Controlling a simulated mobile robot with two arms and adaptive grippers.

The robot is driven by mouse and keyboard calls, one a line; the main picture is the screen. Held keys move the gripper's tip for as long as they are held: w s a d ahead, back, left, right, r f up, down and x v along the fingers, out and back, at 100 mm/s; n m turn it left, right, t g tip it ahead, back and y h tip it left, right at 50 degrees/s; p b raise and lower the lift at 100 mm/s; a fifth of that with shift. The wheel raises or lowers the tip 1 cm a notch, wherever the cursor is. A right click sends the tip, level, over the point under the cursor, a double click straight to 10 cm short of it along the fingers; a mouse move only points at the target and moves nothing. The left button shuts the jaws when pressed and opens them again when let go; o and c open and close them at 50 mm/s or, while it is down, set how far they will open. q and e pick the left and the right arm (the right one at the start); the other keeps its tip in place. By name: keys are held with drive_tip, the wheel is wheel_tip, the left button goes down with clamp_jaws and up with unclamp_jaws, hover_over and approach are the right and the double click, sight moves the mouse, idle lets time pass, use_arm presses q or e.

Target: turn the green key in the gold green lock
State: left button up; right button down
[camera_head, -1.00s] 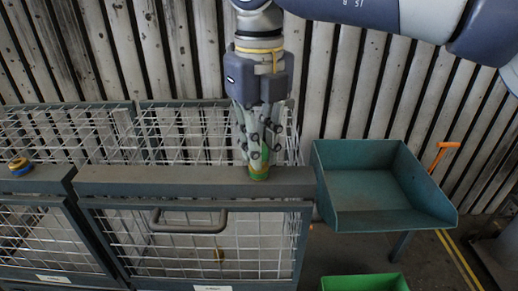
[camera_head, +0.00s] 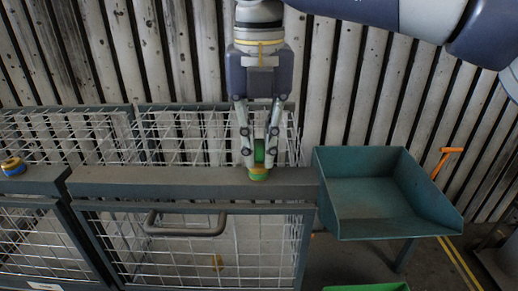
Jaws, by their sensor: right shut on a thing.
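The gold and green lock (camera_head: 258,174) sits on the grey top beam of the wire cage, near its right end. The green key (camera_head: 260,151) stands upright in the lock. My right gripper (camera_head: 259,158) points straight down from above, its two fingers on either side of the key and shut on it. The fingertips hide the key's edges. My left gripper is not in view.
A second lock, gold and blue (camera_head: 12,166), sits on the beam (camera_head: 110,182) at the far left. A teal tray (camera_head: 385,195) stands right of the cage, with a green bin (camera_head: 367,288) below. An orange handle (camera_head: 447,152) rises behind the tray. The cage door has a grey handle (camera_head: 185,230).

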drive_tip(key=c, duration=1.5)
unclamp_jaws()
drive_tip(key=shift+c, duration=0.2)
